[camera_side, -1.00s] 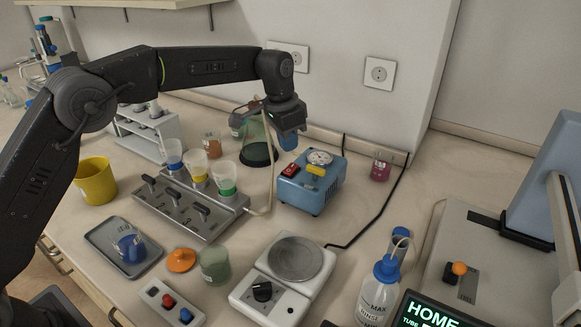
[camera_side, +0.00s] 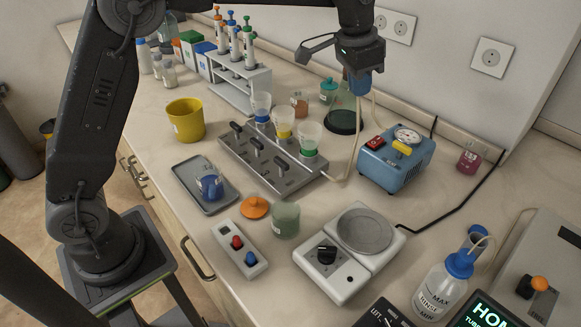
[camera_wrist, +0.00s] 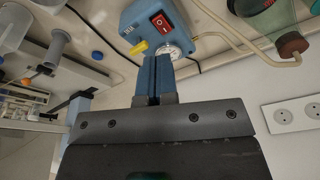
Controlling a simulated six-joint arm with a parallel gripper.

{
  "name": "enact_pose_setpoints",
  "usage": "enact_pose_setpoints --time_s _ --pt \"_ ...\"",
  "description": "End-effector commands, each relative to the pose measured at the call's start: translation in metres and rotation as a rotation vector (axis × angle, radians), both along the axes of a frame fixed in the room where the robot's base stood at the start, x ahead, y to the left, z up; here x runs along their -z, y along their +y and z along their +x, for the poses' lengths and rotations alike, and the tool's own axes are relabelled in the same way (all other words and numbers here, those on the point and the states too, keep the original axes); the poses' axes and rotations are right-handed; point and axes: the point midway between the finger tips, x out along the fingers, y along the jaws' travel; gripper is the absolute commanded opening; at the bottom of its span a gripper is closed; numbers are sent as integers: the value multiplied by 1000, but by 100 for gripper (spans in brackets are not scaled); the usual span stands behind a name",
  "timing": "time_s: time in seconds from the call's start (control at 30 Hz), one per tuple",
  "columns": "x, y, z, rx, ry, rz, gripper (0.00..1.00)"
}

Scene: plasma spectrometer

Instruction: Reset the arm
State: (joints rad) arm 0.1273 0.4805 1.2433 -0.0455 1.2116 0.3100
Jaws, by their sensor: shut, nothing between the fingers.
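My gripper (camera_side: 358,84) hangs fingers down above the back of the bench, in front of the dark green flask (camera_side: 345,118) in the side view. In the wrist view its blue fingers (camera_wrist: 154,78) are together, with nothing between them. The blue pump box (camera_side: 396,163) with a gauge, a red switch and a yellow knob stands to the right of the fingers, lower down. It also shows in the wrist view (camera_wrist: 135,20), beyond the fingertips. The gripper touches nothing that I can see.
A metal manifold (camera_side: 265,165) holds three coloured cups. A pipette rack (camera_side: 241,85), yellow bucket (camera_side: 186,119), grey tray (camera_side: 184,173), white balance (camera_side: 341,281), button box (camera_side: 238,250) and rinse bottle (camera_side: 440,285) stand around the bench. Wall sockets (camera_side: 489,57) are behind.

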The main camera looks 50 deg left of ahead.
Motion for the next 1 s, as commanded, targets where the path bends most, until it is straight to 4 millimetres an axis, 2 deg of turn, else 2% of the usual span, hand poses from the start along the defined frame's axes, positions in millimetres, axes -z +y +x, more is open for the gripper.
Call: enact_pose_setpoints --time_s 0.03,0.1,0.23,0.37,0.53,0.7,0.83,1.0 --pt "-16 8 -19 -27 -20 -3 0" --pt "-30 17 -44 -65 -43 -9 0" --pt "-47 32 -94 -132 -87 -19 0" --pt "-54 45 -147 -199 -129 -30 0" --pt "-44 60 -215 -284 -186 -46 0" --pt "-19 69 -273 -360 -236 -64 0" --pt "-1 72 -300 -398 -261 -74 0" --pt "11 74 -314 -418 -275 -79 0"
